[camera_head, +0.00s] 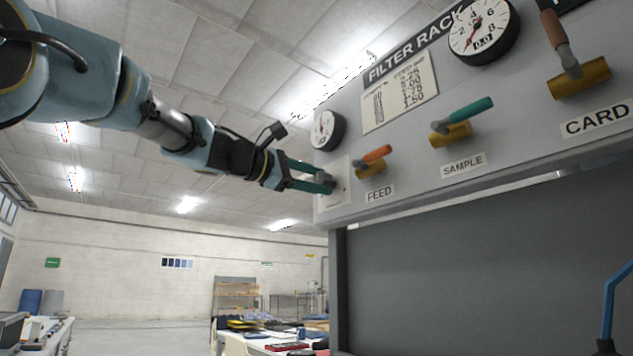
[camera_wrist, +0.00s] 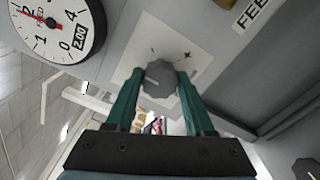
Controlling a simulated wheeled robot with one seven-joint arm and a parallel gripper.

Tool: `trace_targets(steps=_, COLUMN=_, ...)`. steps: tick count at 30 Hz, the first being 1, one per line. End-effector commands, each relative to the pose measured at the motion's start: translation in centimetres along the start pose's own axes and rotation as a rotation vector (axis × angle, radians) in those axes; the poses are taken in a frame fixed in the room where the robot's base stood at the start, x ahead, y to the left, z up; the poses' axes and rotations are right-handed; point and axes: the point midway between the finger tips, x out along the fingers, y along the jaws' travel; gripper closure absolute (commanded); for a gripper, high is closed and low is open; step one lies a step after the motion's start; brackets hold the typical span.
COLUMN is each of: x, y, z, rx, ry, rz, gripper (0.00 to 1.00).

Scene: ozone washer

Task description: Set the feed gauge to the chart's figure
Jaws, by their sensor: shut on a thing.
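My gripper (camera_head: 328,183) reaches the left end of the filter rack panel. In the wrist view its green fingers (camera_wrist: 161,80) are shut on a grey faceted knob (camera_wrist: 159,86), one on each side. The knob sits on a pale plate (camera_wrist: 148,48) with small plus and minus marks. The feed gauge (camera_head: 323,131) is a round white dial above the knob. In the wrist view this dial (camera_wrist: 57,30) has a red needle pointing to the upper left and a small window that seems to read 2.00. The chart (camera_head: 400,92) is a printed list; its rows are too small to read surely.
Right of the knob are an orange FEED lever (camera_head: 373,155), a teal SAMPLE lever (camera_head: 467,115) and a brown CARD lever (camera_head: 556,35). A larger gauge (camera_head: 483,31) is at the upper right. A dark recess (camera_head: 480,260) lies below the panel.

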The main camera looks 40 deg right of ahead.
Motion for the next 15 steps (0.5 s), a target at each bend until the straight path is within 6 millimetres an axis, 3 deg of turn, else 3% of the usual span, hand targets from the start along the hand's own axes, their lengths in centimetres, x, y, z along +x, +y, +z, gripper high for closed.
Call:
trace_targets(steps=3, x=0.02, y=-0.09, z=-0.03, rx=-0.001, ry=0.000, rz=-0.002, gripper=1.00)
trace_targets(steps=4, x=0.03, y=-0.09, z=-0.03, rx=-0.001, ry=0.000, rz=-0.002, gripper=0.45)
trace_targets(steps=12, x=0.01, y=-0.05, z=-0.01, rx=-0.002, ry=0.000, rz=-0.001, gripper=0.16)
trace_targets(steps=15, x=0.01, y=-0.04, z=0.00, rx=-0.002, ry=0.000, rz=-0.001, gripper=0.16)
